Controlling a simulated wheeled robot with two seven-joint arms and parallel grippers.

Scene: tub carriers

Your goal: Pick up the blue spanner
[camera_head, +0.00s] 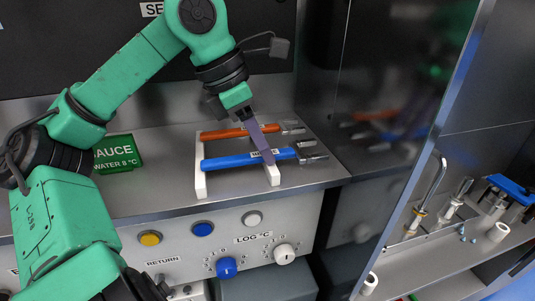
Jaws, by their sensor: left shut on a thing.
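The blue spanner (230,162) has a blue handle with a white label and a metal head at its right end. It lies across the front of a white rack (200,180) on the grey counter. My left gripper (267,157) comes down from above, its purple-grey fingers shut on the blue handle near the metal head. The fingers hide a small part of the handle. The spanner appears to be still at the rack; I cannot tell any gap beneath it. My right gripper is not in view.
An orange spanner (225,133) lies behind the blue one on the rack. A panel with knobs and buttons (203,229) is below the counter edge. A dark glossy wall and a slanted glass-like panel stand at right, with taps beyond.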

